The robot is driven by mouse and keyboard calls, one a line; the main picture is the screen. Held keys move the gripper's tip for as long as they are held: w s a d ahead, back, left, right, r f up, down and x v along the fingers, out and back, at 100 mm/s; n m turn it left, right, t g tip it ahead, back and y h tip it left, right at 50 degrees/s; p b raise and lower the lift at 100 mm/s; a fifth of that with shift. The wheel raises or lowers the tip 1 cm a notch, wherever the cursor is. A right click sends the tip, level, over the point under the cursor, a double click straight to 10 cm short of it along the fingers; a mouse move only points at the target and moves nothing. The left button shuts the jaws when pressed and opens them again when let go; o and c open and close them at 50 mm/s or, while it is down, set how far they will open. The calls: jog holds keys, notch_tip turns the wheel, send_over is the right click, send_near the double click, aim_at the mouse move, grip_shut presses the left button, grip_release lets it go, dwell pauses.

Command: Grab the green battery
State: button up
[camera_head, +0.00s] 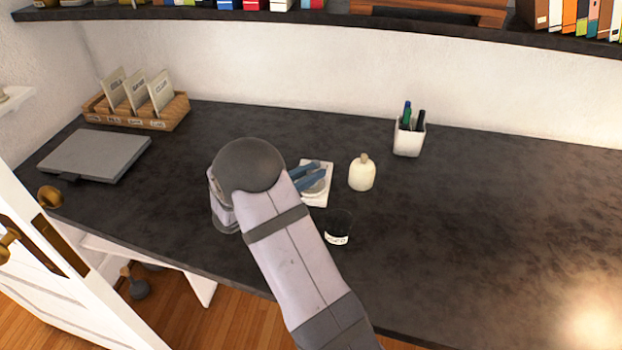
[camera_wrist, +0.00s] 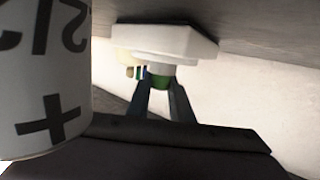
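My gripper (camera_wrist: 162,85) reaches toward a white scale-like stand (camera_head: 318,197) with a round plate on the dark worktop. Its two blue-grey fingers are apart. In the head view the fingers lie over the stand, and I cannot make out the battery there.
A dark cup with a white label (camera_head: 338,230) stands close to my gripper. A cream bottle (camera_head: 361,173) and a white pen cup (camera_head: 408,138) are to the right. A large white cylinder with black marks (camera_wrist: 42,85) fills the wrist view's left. The worktop's right side is clear.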

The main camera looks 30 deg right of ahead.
aim_at(311, 172)
grip_shut()
jog(key=shift+r, duration=0.15)
notch_tip(311, 172, up, 10)
jog(key=shift+f, duration=0.1)
dwell(0.3)
